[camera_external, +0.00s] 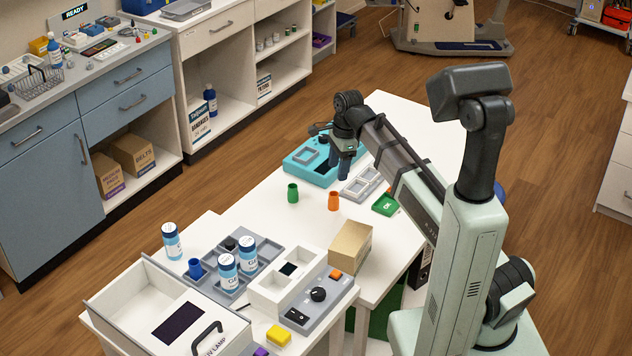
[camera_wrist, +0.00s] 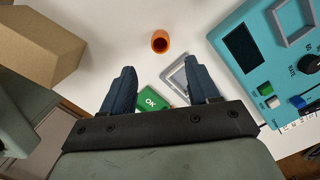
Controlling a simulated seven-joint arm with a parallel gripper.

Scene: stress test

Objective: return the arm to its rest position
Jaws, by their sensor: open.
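My gripper (camera_external: 340,165) hangs above the white table (camera_external: 258,206), beside the turquoise device (camera_external: 309,170). In the wrist view its two blue-grey fingers (camera_wrist: 160,88) are spread apart with nothing held between them. Below and between the fingers in that view lie a green OK card (camera_wrist: 153,103) and part of a grey frame (camera_wrist: 176,78). An orange cup (camera_wrist: 160,42) stands beyond the fingertips. My arm reaches from its base at the right, with the elbow raised.
A green cup (camera_external: 293,193) and a cardboard box (camera_external: 350,248) stand on the table. The table's middle left is clear.

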